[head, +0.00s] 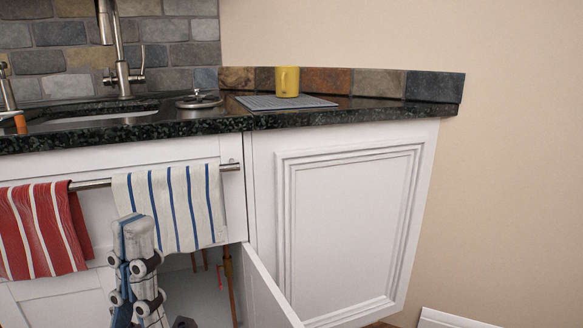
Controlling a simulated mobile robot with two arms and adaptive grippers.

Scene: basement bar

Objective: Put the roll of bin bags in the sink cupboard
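My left gripper (134,232) is in front of the sink cupboard, pointing up past the lower edge of the striped towel. I see it edge-on, so I cannot tell whether its fingers are open or shut, or whether they hold anything. The sink cupboard (205,285) is open below the towel rail, with copper-coloured pipes inside. Its door (267,292) is swung out to the right of the opening. I cannot make out the roll of bin bags. My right gripper is not in view.
A rail (92,184) across the cupboard front carries a red striped towel (42,228) and a blue-striped white towel (170,207). On the dark counter (350,113) are a yellow mug (287,82) on a grey mat (262,102), a sink strainer (199,100) and a tap (123,60).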

